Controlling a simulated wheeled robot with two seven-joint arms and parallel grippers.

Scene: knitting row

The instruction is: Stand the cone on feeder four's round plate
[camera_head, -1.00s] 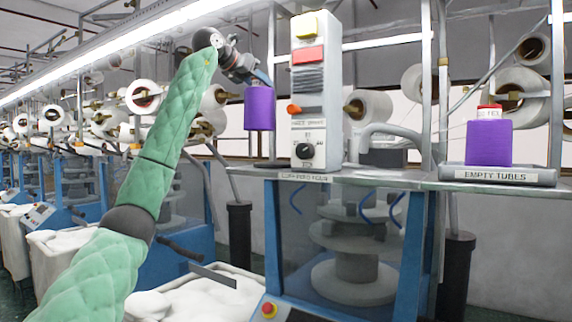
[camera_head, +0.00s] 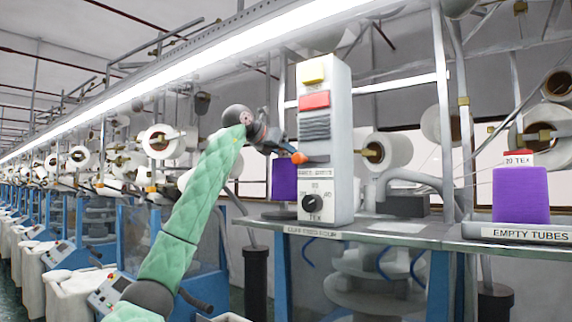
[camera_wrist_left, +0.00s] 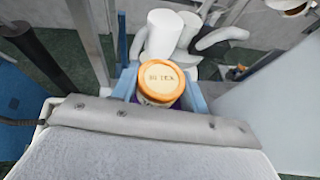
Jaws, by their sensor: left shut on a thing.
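The purple cone (camera_head: 284,178) hangs upright from my left gripper (camera_head: 283,150), whose fingers are shut on its top. Its right side is hidden behind the grey control box. In the left wrist view its orange-rimmed top (camera_wrist_left: 160,82) sits between the blue fingers, with a blurred "TEX" label. The dark round plate (camera_head: 280,214) is just below the cone on the shelf, partly hidden by the box. A small gap seems to show between them. The shelf label (camera_head: 312,234) below ends in "FOUR". My right gripper is not in view.
The control box (camera_head: 325,140), with yellow and red buttons, an orange knob and a black dial, stands close right of the cone. Another purple cone (camera_head: 520,195), labelled "20 TEX", stands on the "EMPTY TUBES" tray (camera_head: 490,232) at right. Metal posts rise behind the shelf.

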